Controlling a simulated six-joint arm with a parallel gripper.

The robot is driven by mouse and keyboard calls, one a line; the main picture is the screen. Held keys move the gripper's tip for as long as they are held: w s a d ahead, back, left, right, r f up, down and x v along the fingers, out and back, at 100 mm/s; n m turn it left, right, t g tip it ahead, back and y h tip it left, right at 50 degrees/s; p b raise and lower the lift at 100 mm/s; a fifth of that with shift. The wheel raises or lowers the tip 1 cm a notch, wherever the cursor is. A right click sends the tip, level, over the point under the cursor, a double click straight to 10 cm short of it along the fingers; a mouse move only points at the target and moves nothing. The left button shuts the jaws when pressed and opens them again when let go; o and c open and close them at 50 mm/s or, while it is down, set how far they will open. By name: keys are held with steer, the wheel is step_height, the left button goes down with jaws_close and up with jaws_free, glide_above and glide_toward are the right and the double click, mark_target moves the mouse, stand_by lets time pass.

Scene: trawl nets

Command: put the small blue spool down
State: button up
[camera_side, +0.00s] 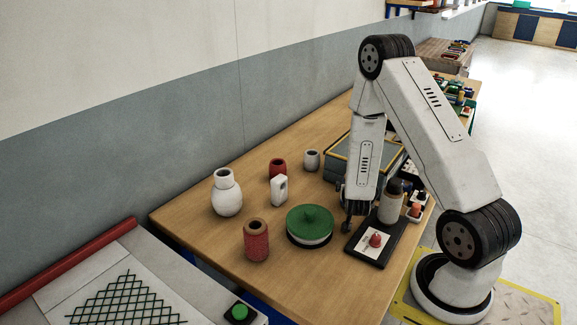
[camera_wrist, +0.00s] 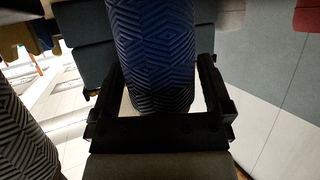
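The blue spool (camera_wrist: 152,45), ridged with a zigzag pattern, fills the upper middle of the wrist view. The black fingers of my gripper (camera_wrist: 160,85) lie along both its sides and appear shut on it. Light gaps show beside its narrower lower end, near the palm. In the side view my gripper (camera_side: 347,212) points down above the wooden table (camera_side: 240,185), between the green-topped round thing and the dark board. I cannot make out the blue spool in that view.
A green-topped round thing (camera_side: 310,225) and a red spool (camera_side: 256,241) stand left of my gripper. A white vase (camera_side: 227,195) stands farther left. To the right, a dark board (camera_side: 365,249) carries a card and red knob, near a bottle (camera_side: 390,206).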

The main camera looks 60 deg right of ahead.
steer(key=shift+r, duration=0.2)
steer(key=v, duration=0.7)
steer(key=shift+s+a, duration=0.2)
steer(key=shift+w, duration=0.1)
stand_by(0.6)
steer(key=w+a+n+y, duration=0.1)
steer(key=a, duration=0.1)
steer(key=w+a+t+y, duration=0.1)
steer(key=w+a+y, duration=0.1)
steer(key=w+a+n+y, duration=0.1)
steer(key=a, duration=0.1)
steer(key=shift+w+r+n+y, duration=0.2)
steer(key=shift+w+n+y, duration=0.1)
steer(key=a+n+y, duration=0.1)
steer(key=a, duration=0.1)
steer(key=w+a+r+n+y, duration=0.1)
steer(key=a, duration=0.2)
steer(key=a+n+y, duration=0.1)
steer(key=a+y, duration=0.1)
steer(key=shift+w+a+r, duration=0.25)
steer(key=shift+w, duration=0.1)
steer(key=s+a+r+n+g+y, duration=0.3)
steer(key=s+a+r+n+g, duration=0.1)
steer(key=a, duration=0.5)
steer(key=s+r+n, duration=0.1)
steer(key=s+n, duration=0.1)
steer(key=n, duration=0.1)
steer(key=shift+s, duration=0.2)
